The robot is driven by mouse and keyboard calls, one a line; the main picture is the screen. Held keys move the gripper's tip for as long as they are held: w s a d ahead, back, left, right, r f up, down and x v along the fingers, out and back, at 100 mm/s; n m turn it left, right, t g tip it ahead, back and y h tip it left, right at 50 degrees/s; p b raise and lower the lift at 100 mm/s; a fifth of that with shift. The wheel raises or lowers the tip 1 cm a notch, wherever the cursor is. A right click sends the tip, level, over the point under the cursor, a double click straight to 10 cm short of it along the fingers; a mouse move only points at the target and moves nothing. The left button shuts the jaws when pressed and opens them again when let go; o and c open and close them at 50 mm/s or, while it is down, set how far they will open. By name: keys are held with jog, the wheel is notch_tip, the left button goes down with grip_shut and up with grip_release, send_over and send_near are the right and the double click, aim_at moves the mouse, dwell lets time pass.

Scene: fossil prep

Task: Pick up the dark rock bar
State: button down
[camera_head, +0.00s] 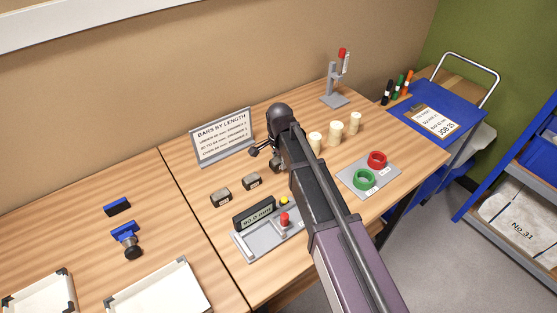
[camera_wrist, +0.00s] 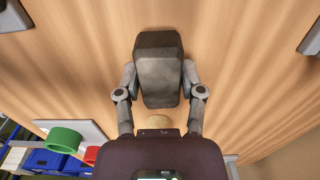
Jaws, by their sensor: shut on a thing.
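The dark rock bar (camera_wrist: 158,62) is a dark grey block with bevelled edges, in the middle of the wrist view. My gripper (camera_wrist: 160,82) has one finger against each long side of it and is shut on it. In the head view my gripper (camera_head: 266,158) is over the table right of the sign, and my arm hides much of that area. I cannot tell whether the bar touches the table. Two other small dark bars with pale labels, a left one (camera_head: 221,197) and a right one (camera_head: 252,182), lie on the table in front of the sign.
A "BARS BY LENGTH" sign (camera_head: 222,138) stands behind the bars. A grey gauge tray (camera_head: 262,240) with a red knob is in front. Cream cylinders (camera_head: 336,133) and a plate with a green ring (camera_head: 364,179) and red ring (camera_head: 377,159) are right of my arm.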

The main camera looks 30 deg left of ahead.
aim_at(279, 160)
jog(key=shift+r+p, duration=3.75)
jog(key=shift+r, duration=0.3)
jog(key=shift+s+d, duration=0.1)
jog(key=shift+s, duration=0.05)
